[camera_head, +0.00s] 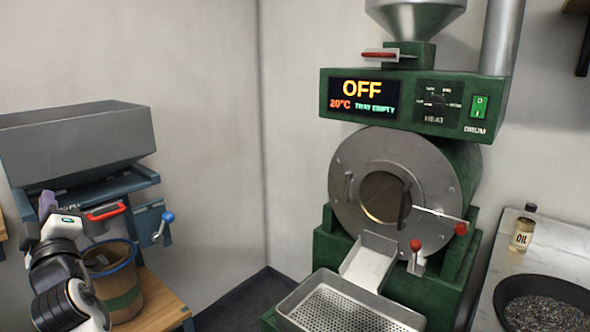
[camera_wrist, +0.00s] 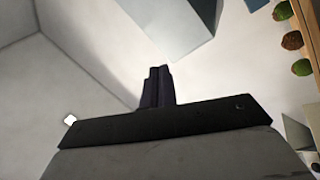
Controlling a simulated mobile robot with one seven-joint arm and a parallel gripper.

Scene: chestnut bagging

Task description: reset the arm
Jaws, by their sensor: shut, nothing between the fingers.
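My gripper (camera_wrist: 156,88) shows in the wrist view with its two dark fingers together and nothing between them. In the head view, my arm comes in at the lower left, and the gripper end (camera_head: 47,203) is beside the grey hopper machine (camera_head: 80,148), left of its red handle (camera_head: 105,211). I cannot tell whether it touches the machine. The wrist view is tilted and faces mostly pale wall.
A blue-rimmed bucket (camera_head: 126,289) stands on a wooden table (camera_head: 160,300) close to my arm. A lever with a blue knob (camera_head: 167,217) is right of it. The green roaster (camera_head: 455,170) reads OFF, with a perforated tray (camera_head: 345,310) below. A dark pan (camera_head: 548,288) and an oil bottle (camera_head: 521,236) are on the right counter.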

